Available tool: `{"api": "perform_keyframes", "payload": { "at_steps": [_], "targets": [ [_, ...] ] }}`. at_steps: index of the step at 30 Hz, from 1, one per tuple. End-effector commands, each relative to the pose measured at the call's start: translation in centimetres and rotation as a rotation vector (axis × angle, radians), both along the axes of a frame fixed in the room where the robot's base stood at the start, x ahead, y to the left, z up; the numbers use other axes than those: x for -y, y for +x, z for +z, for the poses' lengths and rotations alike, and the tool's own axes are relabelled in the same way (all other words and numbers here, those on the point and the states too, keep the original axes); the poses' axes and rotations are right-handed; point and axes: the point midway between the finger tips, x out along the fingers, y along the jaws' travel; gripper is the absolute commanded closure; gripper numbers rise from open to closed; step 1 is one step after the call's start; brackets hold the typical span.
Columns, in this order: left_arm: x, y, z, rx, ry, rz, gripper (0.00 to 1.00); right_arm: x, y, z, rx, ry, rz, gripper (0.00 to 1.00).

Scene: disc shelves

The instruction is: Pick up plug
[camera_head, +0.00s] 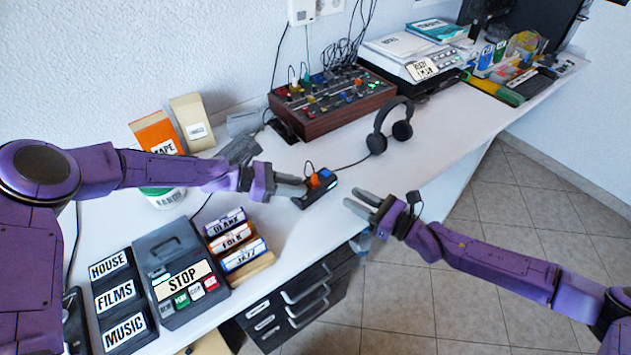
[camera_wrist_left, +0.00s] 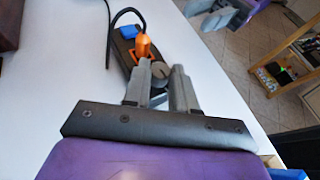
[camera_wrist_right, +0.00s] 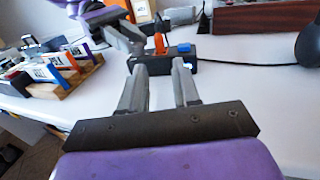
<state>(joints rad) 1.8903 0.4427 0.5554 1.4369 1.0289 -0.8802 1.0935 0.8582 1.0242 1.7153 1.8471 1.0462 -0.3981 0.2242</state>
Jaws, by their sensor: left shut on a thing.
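A dark power strip (camera_head: 301,198) lies near the table's front edge, with an orange plug (camera_head: 314,181) standing in it and a blue switch (camera_head: 327,174) at its far end. A black cable rises from the orange plug (camera_wrist_left: 143,47). My left gripper (camera_head: 304,187) is at the strip's near end, its fingers (camera_wrist_left: 158,72) around a small grey round piece (camera_wrist_left: 158,70) that looks like a plug; the fingers partly hide it. The right wrist view shows the orange plug (camera_wrist_right: 159,43) just beyond the left fingertips. My right gripper (camera_head: 360,201) is open and empty, right of the strip.
A wooden mixer (camera_head: 333,103) stands at the back. A rack of labelled cartridges (camera_head: 238,243) and a STOP box (camera_head: 181,277) stand front left. The table's front edge is close.

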Motion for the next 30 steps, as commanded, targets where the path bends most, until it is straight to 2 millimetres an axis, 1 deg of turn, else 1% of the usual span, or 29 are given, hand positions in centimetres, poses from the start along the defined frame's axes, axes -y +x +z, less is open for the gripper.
{"api": "perform_keyframes", "payload": {
  "at_steps": [1,4,6,11,15,18,21,26,27,29,30],
  "targets": [
    [0.0,0.0,0.0,0.001,0.0,0.0,1.0,-1.0,0.6,0.1,0.001,0.004,0.003,0.69],
    [0.0,0.0,0.0,0.001,-0.001,0.0,1.0,-2.9,1.9,0.1,0.002,0.004,0.003,0.69],
    [0.0,0.0,0.0,0.001,-0.001,0.0,1.0,-3.8,2.7,0.1,0.001,0.002,0.002,0.69],
    [0.0,0.0,0.0,0.0,0.0,0.001,1.0,-5.3,3.8,0.2,0.001,0.0,0.002,0.69],
    [-0.1,0.0,0.0,0.0,0.0,0.001,1.0,-7.5,5.1,0.8,0.003,0.002,0.003,0.69],
    [0.0,0.0,0.0,0.0,0.0,0.001,1.0,-8.7,6.0,0.7,0.001,-0.001,0.001,0.69],
    [0.0,0.0,0.0,0.001,0.0,0.001,1.0,-9.1,6.4,0.7,0.001,-0.002,0.0,0.69],
    [0.0,0.0,0.0,0.0,0.0,0.0,1.0,-9.0,6.4,0.7,0.0,-0.003,-0.001,0.69],
    [0.0,0.0,0.0,0.0,0.0,0.0,1.0,-9.0,6.4,0.7,0.001,-0.002,0.0,0.75],
    [0.0,0.0,0.0,0.0,0.0,0.0,1.0,-9.0,6.4,0.7,0.001,-0.002,0.0,0.95],
    [0.0,0.0,0.0,0.0,0.0,0.0,1.0,-9.0,6.4,0.7,0.001,-0.002,0.0,1.0]
  ]
}}
